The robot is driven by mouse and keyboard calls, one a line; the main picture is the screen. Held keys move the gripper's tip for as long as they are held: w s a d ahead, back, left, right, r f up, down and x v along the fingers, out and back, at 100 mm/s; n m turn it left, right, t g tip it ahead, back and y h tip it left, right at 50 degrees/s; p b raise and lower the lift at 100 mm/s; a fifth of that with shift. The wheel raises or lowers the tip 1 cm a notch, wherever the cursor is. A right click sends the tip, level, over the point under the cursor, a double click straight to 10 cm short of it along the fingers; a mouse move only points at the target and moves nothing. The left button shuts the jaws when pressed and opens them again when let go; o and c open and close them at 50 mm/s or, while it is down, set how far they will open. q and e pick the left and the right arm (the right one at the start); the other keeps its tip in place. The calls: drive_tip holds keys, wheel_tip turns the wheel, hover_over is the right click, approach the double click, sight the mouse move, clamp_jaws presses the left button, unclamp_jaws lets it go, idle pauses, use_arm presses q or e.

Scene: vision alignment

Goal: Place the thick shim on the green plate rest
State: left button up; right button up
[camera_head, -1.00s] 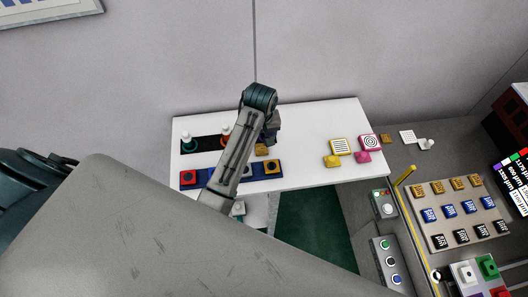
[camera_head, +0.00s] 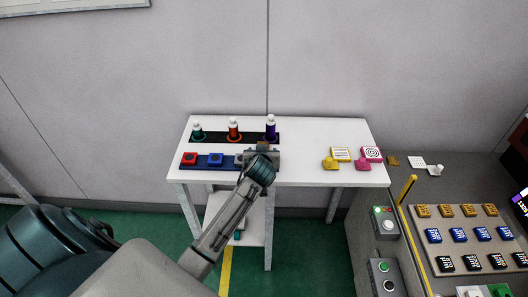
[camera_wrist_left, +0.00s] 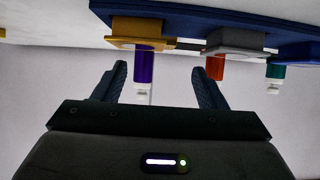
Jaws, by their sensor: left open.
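I cannot single out the thick shim or the green plate rest for certain. A blue strip (camera_head: 203,166) on the white table bears a red block (camera_head: 190,158) and a blue block (camera_head: 215,159); its right part is behind my left wrist. In the wrist view, which looks upside down, a yellow block with a tan plate (camera_wrist_left: 140,30) and a grey block (camera_wrist_left: 235,41) sit along the blue strip (camera_wrist_left: 215,17). My left gripper (camera_wrist_left: 161,85) is open and empty, facing them, with the purple bottle (camera_wrist_left: 143,67) beyond between the fingers. My right gripper is out of view.
A black strip (camera_head: 214,137) behind holds teal (camera_head: 197,131), orange (camera_head: 234,128) and purple bottles. Yellow and pink items (camera_head: 350,157) stand at the table's right; its middle right is clear. A grey bench at right has a block board (camera_head: 465,236), switch boxes and a yellow post (camera_head: 405,190).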

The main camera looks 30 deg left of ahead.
use_arm(q)
drive_tip(key=shift+w+a+f, duration=0.3)
drive_tip(key=shift+w+a, duration=0.05)
drive_tip(key=shift+w, duration=0.2)
drive_tip(key=shift+w+a+f, duration=0.1)
drive_tip(key=shift+w+f, duration=0.05)
drive_tip(key=shift+w, duration=0.15)
drive_tip(key=p+x, duration=0.1)
drive_tip(key=x, duration=0.3)
drive_tip(key=shift+w+a+f+p, duration=0.1)
drive_tip(key=shift+a+f+p, duration=0.05)
drive_tip(key=shift+f+p, duration=0.15)
drive_tip(key=shift+w+a+f, duration=0.1)
drive_tip(key=shift+w+f, duration=0.05)
drive_tip(key=shift+w, duration=0.05)
drive_tip(key=c, duration=1.3)
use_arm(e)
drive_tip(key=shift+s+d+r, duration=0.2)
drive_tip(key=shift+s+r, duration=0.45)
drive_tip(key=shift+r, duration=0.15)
